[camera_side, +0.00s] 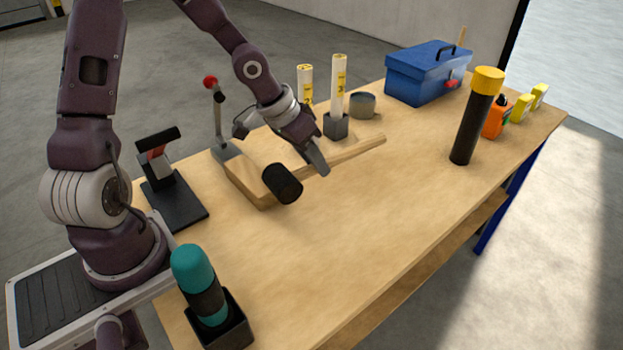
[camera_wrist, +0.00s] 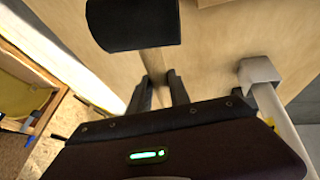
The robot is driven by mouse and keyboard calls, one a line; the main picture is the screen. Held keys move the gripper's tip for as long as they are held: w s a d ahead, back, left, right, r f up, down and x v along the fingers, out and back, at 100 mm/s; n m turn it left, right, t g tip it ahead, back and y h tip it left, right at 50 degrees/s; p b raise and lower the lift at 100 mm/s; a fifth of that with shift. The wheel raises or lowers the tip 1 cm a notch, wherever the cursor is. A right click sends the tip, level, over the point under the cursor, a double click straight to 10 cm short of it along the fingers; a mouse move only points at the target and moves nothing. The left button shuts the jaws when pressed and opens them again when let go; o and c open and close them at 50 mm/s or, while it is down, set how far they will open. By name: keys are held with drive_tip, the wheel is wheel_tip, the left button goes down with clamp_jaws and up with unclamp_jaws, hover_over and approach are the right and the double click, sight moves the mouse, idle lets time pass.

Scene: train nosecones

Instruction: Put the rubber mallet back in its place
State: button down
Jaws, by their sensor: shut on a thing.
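The rubber mallet has a black cylindrical head (camera_side: 282,184) and a pale wooden handle (camera_side: 358,147) that points to the back right in the side view. My gripper (camera_side: 320,168) is shut on the handle, close to the head. In the wrist view the black head (camera_wrist: 133,24) lies just beyond my gripper (camera_wrist: 160,92), with the handle (camera_wrist: 153,60) running between the two fingers. The head is beside the front of a low wooden block (camera_side: 248,184). I cannot tell whether the mallet touches the block or the bench.
A lever clamp (camera_side: 222,148) with a red knob stands at the block. Behind my gripper are yellow-labelled tubes (camera_side: 339,85), a grey round container (camera_side: 363,105) and a blue toolbox (camera_side: 425,75). A black, yellow-capped cylinder (camera_side: 472,125) stands right. The bench's front middle (camera_side: 350,230) is clear.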

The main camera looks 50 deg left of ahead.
drive_tip(key=w+d+r, duration=0.3)
drive_tip(key=w+d, duration=0.3)
drive_tip(key=d, duration=0.2)
drive_tip(key=w+d+r, duration=0.2)
drive_tip(key=w+d, duration=0.5)
drive_tip(key=d, duration=0.1)
drive_tip(key=shift+w+r+n, duration=0.3)
drive_tip(key=shift+r+n, duration=0.1)
drive_tip(key=shift+f, duration=0.1)
drive_tip(key=shift+f, duration=6.6)
drive_tip(key=c, duration=1.1)
unclamp_jaws()
